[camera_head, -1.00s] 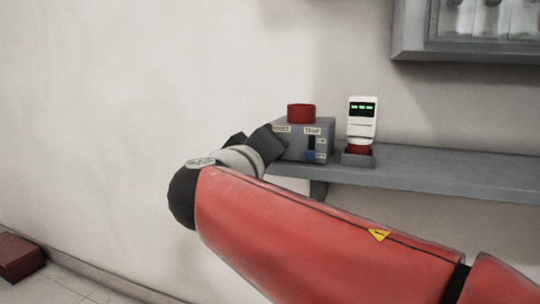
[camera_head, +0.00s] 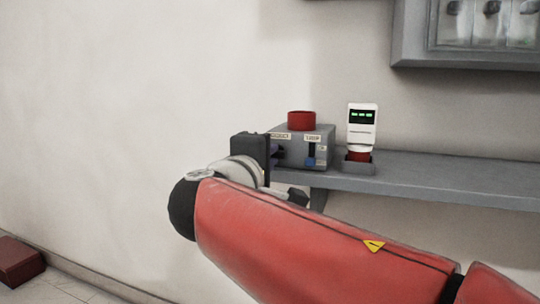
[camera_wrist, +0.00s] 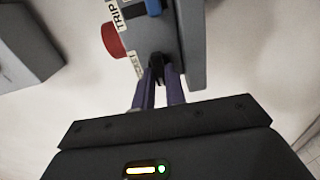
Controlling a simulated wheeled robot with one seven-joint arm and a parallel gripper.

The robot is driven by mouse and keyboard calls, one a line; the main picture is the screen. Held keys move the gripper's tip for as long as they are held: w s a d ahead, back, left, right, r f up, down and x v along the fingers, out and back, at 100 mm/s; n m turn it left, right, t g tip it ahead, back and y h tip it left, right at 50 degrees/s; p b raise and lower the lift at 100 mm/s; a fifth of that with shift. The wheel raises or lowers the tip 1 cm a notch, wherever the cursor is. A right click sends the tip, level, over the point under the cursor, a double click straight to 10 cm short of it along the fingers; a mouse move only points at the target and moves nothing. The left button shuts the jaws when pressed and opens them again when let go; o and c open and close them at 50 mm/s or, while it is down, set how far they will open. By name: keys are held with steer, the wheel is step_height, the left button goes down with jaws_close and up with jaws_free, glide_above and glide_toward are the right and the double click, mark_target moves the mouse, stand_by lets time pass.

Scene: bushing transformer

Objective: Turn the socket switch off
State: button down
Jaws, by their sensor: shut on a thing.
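The grey switch box (camera_head: 318,140) sits on the shelf with a red round knob (camera_head: 301,120) on top and two labelled switch columns on its front. The blue switch (camera_head: 311,161) under the right label, which reads TRIP in the wrist view, sits low in its slot. My gripper (camera_head: 280,154) is at the left column. In the wrist view its purple fingers (camera_wrist: 159,80) are shut on the small dark socket switch (camera_wrist: 157,62), beside a partly hidden label. The fingers cover most of this switch, so I cannot tell its position.
A white device with a green display (camera_head: 361,122) stands in a grey holder right of the box. The grey shelf (camera_head: 440,180) runs on to the right, clear. A grey cabinet (camera_head: 410,50) hangs above. A red block (camera_head: 18,262) lies on the floor at left.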

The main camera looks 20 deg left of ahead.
stand_by(0.4)
steer(key=c, duration=1.4)
jaws_free()
steer(key=shift+c, duration=0.2)
steer(key=s, duration=0.7)
steer(key=shift+s+a, duration=0.35)
steer(key=shift+s, duration=0.05)
